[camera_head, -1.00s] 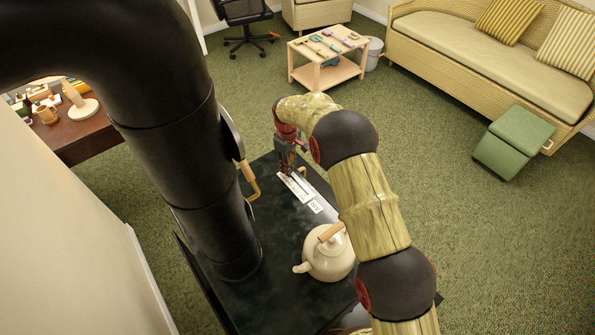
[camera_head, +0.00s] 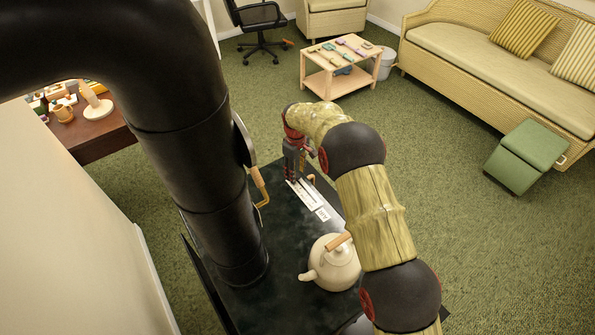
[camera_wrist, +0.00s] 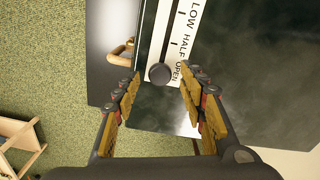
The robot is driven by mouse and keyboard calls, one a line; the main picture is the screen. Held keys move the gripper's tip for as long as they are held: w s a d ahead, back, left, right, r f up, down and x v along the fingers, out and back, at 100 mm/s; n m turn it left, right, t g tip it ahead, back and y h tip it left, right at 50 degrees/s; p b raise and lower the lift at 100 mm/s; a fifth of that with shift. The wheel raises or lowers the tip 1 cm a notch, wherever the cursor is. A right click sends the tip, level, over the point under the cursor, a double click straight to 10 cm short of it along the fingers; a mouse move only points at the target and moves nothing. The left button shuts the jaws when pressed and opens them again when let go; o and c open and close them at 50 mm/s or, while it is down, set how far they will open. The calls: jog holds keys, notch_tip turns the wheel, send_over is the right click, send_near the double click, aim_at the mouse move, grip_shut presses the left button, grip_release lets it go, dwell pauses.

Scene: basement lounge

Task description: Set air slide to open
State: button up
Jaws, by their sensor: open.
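The air slide is a white plate (camera_head: 309,196) on the dark stove top (camera_head: 262,303), by its far edge. In the wrist view the plate (camera_wrist: 188,40) reads LOW, HALF, OPEN from top to bottom, with dark slot lines along it. A dark round knob (camera_wrist: 159,74) appears level with the word OPEN; its exact setting is hard to tell from this angle. My gripper (camera_wrist: 160,80) is open, its fingers on either side of the knob in the picture, not visibly closed on it. In the head view my gripper (camera_head: 293,172) is over the far end of the plate.
A cream kettle (camera_head: 335,266) stands on the stove top near my arm. A thick black flue pipe (camera_head: 200,170) rises at the left, with a wooden-handled lever (camera_head: 259,184). Green carpet lies open beyond the stove.

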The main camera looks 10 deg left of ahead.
jog(key=shift+r, duration=0.1)
notch_tip(320, 180, up, 12)
dwell(0.5)
jog(key=shift+s+d, duration=0.1)
jog(key=m, duration=0.3)
send_over(298, 185)
jog(key=s+d, duration=0.2)
jog(key=s, duration=0.1)
notch_tip(298, 185, down, 3)
jog(key=s+d+r+m+t, duration=0.2)
jog(key=s+d+r+m, duration=0.2)
jog(key=s+d+r, duration=0.9)
jog(key=s+d+r+m+t, duration=0.3)
jog(key=s+d+r+m, duration=0.2)
jog(key=s+d+r, duration=0.8)
jog(key=s+d, duration=0.7)
jog(key=shift+s+d+r+m+t, duration=0.2)
jog(key=shift+s+d+m+t, duration=0.1)
